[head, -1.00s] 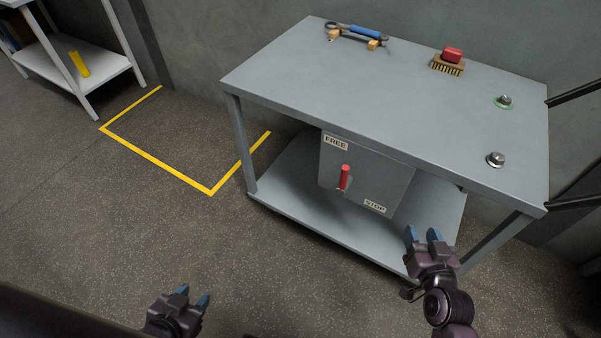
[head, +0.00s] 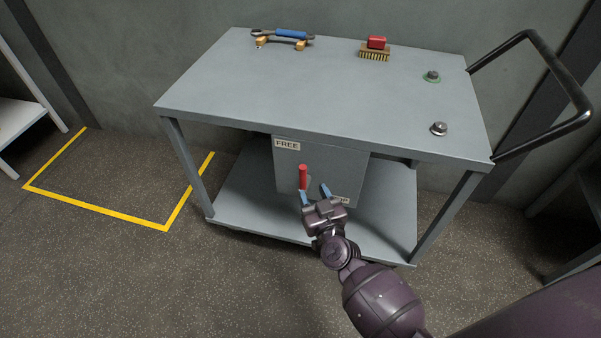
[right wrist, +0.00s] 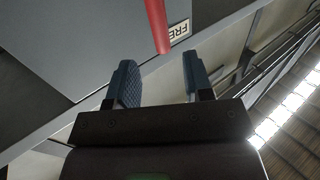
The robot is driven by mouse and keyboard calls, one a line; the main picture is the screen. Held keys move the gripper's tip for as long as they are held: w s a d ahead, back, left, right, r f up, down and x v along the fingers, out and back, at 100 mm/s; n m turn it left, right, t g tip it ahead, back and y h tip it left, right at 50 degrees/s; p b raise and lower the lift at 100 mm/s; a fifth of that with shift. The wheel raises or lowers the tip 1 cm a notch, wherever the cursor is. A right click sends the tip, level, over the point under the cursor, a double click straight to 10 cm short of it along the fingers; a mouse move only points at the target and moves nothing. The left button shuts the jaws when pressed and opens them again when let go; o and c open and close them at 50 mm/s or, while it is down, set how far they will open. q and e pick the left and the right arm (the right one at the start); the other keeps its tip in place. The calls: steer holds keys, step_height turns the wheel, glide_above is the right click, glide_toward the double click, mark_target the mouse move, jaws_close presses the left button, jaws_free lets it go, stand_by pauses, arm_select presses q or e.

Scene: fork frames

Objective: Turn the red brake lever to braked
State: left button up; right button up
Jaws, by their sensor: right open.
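The red brake lever (head: 303,176) stands upright on the front of a grey box (head: 345,165) under the cart's top. My left gripper is out of view.
The grey cart (head: 330,100) carries a blue-handled wrench (head: 290,34), a red-backed brush (head: 375,50) and two bolts. A black push handle (head: 560,80) sticks out at the right. Yellow floor tape (head: 100,210) lies at the left.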

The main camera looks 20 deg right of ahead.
mark_target(304, 177)
steer(key=w+b, duration=0.1)
steer(key=w, duration=0.5)
steer(key=shift+w+f, duration=0.15)
steer(key=shift+w, duration=0.8)
jaws_close()
